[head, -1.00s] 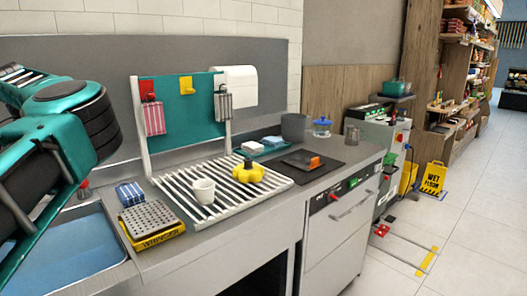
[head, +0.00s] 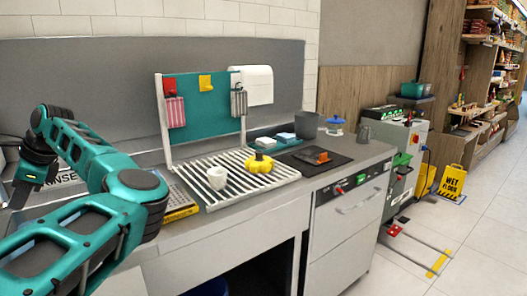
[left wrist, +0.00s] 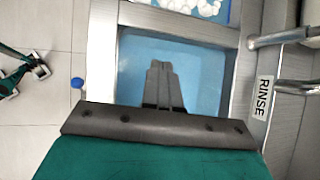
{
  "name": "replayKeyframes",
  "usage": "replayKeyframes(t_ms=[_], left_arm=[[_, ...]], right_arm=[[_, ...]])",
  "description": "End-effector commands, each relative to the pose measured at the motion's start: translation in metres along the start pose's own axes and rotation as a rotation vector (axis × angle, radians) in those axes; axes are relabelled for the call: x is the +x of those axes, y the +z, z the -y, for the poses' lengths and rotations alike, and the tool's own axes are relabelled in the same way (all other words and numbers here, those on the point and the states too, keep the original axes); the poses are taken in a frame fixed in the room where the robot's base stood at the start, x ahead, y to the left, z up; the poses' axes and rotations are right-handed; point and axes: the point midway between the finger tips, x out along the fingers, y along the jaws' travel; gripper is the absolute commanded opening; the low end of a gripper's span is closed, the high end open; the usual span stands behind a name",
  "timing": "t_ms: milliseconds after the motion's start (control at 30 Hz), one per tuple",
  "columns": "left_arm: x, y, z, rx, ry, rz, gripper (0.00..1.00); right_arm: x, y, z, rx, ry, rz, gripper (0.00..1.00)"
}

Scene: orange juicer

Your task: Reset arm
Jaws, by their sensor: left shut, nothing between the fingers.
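My left arm comes in from the left in the head view and is bent, with its forearm folded back to the left. Its left gripper (head: 20,193) hangs fingers down over the left end of the counter. In the left wrist view the two fingers of the left gripper (left wrist: 161,66) lie together, shut and empty. They are above the blue sink basin (left wrist: 205,75), apart from its walls.
A slatted rack (head: 205,196) holds a white cup (head: 217,178) and a yellow object (head: 260,163). A teal board (head: 200,125) stands behind. A yellow tray (head: 182,213) is partly behind my arm. A tap (left wrist: 282,38) is right of the basin.

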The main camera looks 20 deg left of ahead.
Motion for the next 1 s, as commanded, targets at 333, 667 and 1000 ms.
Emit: replayKeyframes(t_ms=[333,667,1000], left_arm=[[-0.057,0.087,0.023,0.565,-0.179,1.099,0.00],[-0.153,-0.052,0.012,1.239,-0.226,2.079,0.00],[-0.117,-0.263,-0.126,-1.415,0.174,-2.394,0.00]], right_arm=[[-0.002,-0.004,0.001,0.004,0.000,-0.002,0.43],[-0.003,-0.006,0.001,0.004,0.001,-0.002,0.43],[-0.004,-0.008,0.000,0.004,0.001,-0.002,0.43]])
